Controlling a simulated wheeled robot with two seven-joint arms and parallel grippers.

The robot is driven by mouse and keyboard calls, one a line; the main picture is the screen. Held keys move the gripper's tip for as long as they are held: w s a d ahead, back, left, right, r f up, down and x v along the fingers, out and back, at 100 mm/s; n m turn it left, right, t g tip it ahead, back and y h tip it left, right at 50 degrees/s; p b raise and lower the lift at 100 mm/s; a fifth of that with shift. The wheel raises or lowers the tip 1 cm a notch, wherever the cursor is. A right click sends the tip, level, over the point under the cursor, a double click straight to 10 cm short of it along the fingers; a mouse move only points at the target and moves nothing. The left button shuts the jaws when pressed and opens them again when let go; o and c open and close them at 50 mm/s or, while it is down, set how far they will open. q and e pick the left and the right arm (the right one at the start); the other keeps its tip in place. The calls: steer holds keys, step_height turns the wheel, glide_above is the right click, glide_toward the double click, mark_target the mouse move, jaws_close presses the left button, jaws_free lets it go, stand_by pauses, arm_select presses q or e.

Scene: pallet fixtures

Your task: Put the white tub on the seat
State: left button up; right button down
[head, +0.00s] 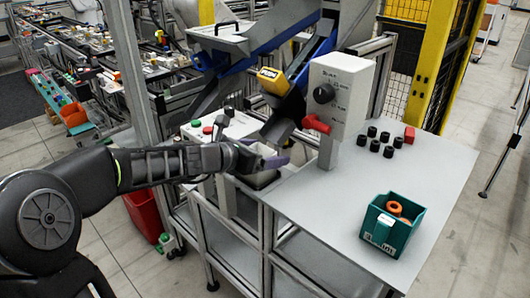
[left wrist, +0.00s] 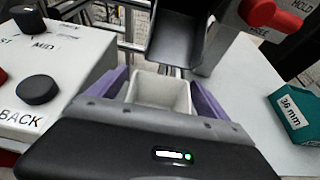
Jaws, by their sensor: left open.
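The white tub (head: 264,150) is a small open-topped box, partly hidden by my left gripper (head: 262,156) in the head view. In the left wrist view the empty-looking tub (left wrist: 160,92) stands between the two purple fingers of my left gripper (left wrist: 160,88). The jaws are open, one finger on each side of the tub. A dark pad (head: 262,181), which looks like the seat, lies just below the tub and gripper. I cannot tell whether the tub touches it. My right gripper is not in view.
A dark chute (left wrist: 180,38) ends just beyond the tub. A grey box with a red lever (head: 316,124) stands close to the right. A button box (left wrist: 45,75) is at the left. The table (head: 440,165) holds a teal bin (head: 375,232) and several black cylinders.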

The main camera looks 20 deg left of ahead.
arm_select(q)
steer(key=shift+r, duration=0.25)
steer(key=p+v, duration=0.2)
steer(key=v, duration=1)
